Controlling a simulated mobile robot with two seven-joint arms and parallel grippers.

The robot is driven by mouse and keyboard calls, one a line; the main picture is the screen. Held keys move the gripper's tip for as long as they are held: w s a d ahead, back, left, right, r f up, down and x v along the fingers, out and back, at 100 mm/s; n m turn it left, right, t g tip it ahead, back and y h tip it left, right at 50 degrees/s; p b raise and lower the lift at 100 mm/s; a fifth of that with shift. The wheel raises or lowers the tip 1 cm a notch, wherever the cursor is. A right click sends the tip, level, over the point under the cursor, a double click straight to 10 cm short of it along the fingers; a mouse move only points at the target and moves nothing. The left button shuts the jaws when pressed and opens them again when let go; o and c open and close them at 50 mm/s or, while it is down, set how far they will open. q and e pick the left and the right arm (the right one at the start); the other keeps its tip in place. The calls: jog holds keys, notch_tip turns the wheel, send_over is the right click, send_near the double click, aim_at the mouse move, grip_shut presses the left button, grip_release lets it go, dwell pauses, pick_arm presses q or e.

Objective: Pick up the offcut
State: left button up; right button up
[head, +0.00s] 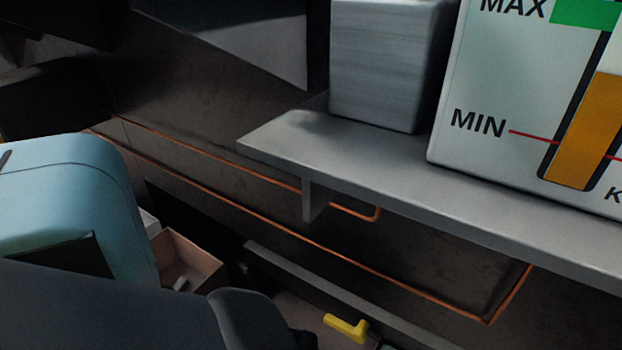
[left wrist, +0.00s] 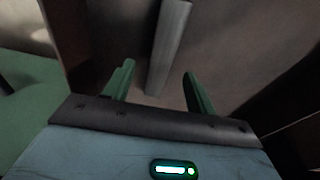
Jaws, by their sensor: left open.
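A long grey bar, which looks like the offcut (left wrist: 168,45), shows in the left wrist view. It runs from the top edge down to between my fingertips. My left gripper (left wrist: 158,82) is open, with one green finger on each side of the bar's near end. I cannot tell whether either finger touches it. In the head view a small pale piece (head: 181,284) lies in an open brown box (head: 192,252); it may be the same offcut. My left fingers are hidden in the head view. My right gripper is not in view.
Brown walls (left wrist: 68,40) stand close on the left of my fingers in the wrist view. In the head view a grey shelf (head: 400,165) carries a grey block (head: 385,65) and a MIN/MAX gauge (head: 490,85). Copper pipes (head: 330,252) run below. A yellow handle (head: 346,327) sits low.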

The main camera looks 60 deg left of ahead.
pick_arm(q)
jog(key=f+b, duration=0.3)
jog(key=f, duration=0.1)
jog(key=shift+w+a, duration=0.2)
jog(key=shift+a, duration=0.05)
jog(key=shift+w+f+b, duration=0.1)
jog(key=shift+f+b, duration=0.3)
jog(key=shift+f, duration=0.1)
jog(key=shift+r, duration=0.1)
jog(key=shift+c, duration=0.6)
grip_shut()
